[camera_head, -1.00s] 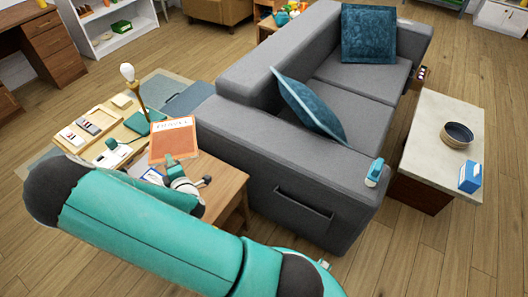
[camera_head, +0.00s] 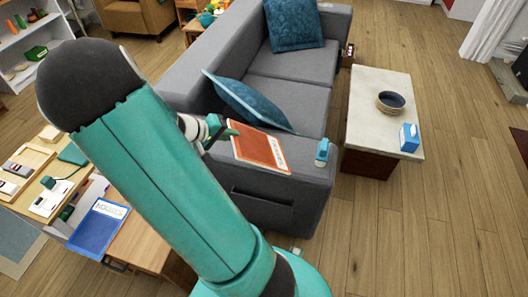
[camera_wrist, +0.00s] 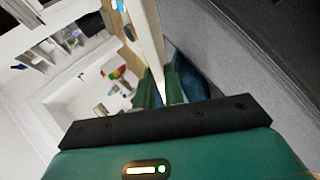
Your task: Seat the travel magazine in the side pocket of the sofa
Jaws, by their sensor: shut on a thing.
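The travel magazine (camera_head: 262,150) has an orange cover with a pale title band, too small to read. My gripper (camera_head: 226,132) is shut on its left edge in the head view. The magazine appears tilted, in front of or above the near arm of the grey sofa (camera_head: 185,75); the exact gap is unclear. The side pocket (camera_head: 262,198) is a dark slot on the outer face of that arm, below the magazine in the picture. In the wrist view the magazine (camera_wrist: 148,35) shows nearly edge-on between the green fingers (camera_wrist: 158,90).
A teal and white item (camera_head: 322,152) sits on the sofa arm. A blue cushion (camera_head: 245,103) leans nearby. A coffee table (camera_head: 375,95) stands to the right.

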